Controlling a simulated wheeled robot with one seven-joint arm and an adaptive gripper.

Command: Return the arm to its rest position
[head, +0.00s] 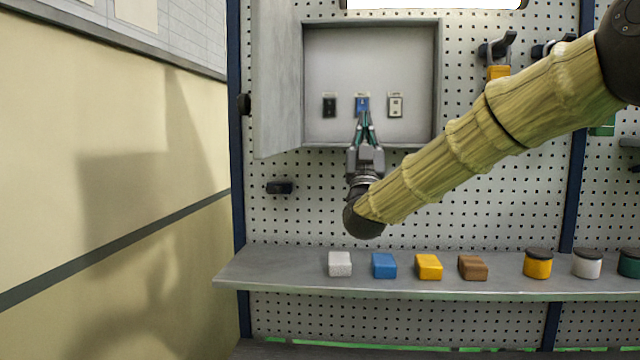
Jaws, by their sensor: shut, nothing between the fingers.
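My arm reaches in from the upper right in its yellowish ribbed sleeve. My gripper (363,117) points up at the open grey cabinet, its fingertips together with nothing seen between them. In the picture the tips overlap the lower edge of a blue switch (361,103) on the cabinet's back wall. I cannot tell from this view whether they touch it. A black switch (329,106) is to its left and a pale switch (395,106) to its right.
The cabinet (438,80) has its door (277,85) open to the left. Below, a grey shelf (300,284) holds white, blue, yellow and brown blocks and several lidded jars (538,265). Tools hang on the pegboard (530,200) at upper right. A wall stands at left.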

